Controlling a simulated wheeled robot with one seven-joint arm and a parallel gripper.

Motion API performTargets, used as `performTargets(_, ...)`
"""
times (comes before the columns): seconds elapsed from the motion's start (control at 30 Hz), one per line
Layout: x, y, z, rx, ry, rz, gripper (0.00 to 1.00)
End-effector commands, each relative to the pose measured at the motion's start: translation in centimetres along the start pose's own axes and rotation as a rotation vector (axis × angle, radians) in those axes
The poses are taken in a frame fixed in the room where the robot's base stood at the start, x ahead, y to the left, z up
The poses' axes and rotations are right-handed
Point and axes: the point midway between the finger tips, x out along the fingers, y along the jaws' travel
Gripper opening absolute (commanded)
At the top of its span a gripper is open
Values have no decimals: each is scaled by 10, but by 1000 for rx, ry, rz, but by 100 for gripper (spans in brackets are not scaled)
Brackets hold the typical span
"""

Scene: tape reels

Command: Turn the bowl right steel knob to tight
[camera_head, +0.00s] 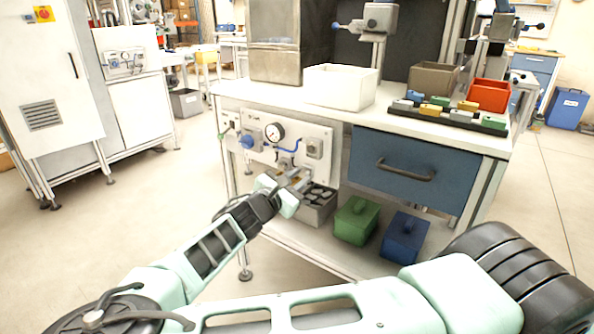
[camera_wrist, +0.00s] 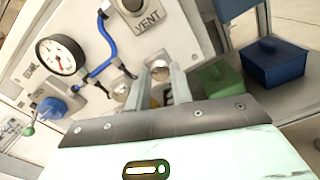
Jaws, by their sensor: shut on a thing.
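The panel (camera_head: 318,135) on the bench front carries a gauge, a blue knob and small steel knobs. In the wrist view, the right steel knob (camera_wrist: 160,72) shows between the far ends of my two fingers. My gripper (camera_wrist: 161,78) is shut on this knob, with one finger on each side. Another steel knob (camera_wrist: 121,92) sits just left of the left finger, partly hidden by it. In the head view, my gripper (camera_head: 299,178) reaches the lower right of the panel, and its fingers hide the held knob. I cannot read the knob's turn angle.
A pressure gauge (camera_wrist: 61,56), blue tube (camera_wrist: 100,64) and blue knob (camera_wrist: 50,108) lie left of my fingers. The VENT box (camera_wrist: 140,15) is above them. A green box (camera_head: 356,219) and dark blue box (camera_head: 404,236) stand on the lower shelf. A drawer (camera_head: 412,168) is at right.

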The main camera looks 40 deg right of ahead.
Motion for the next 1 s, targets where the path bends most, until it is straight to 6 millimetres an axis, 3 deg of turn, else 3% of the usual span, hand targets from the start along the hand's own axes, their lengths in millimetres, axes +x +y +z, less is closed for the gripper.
performTargets(0.5,-1,-1,0,430,0,0,0)
performTargets(1.0,-1,-2,-1,585,0,-1,0)
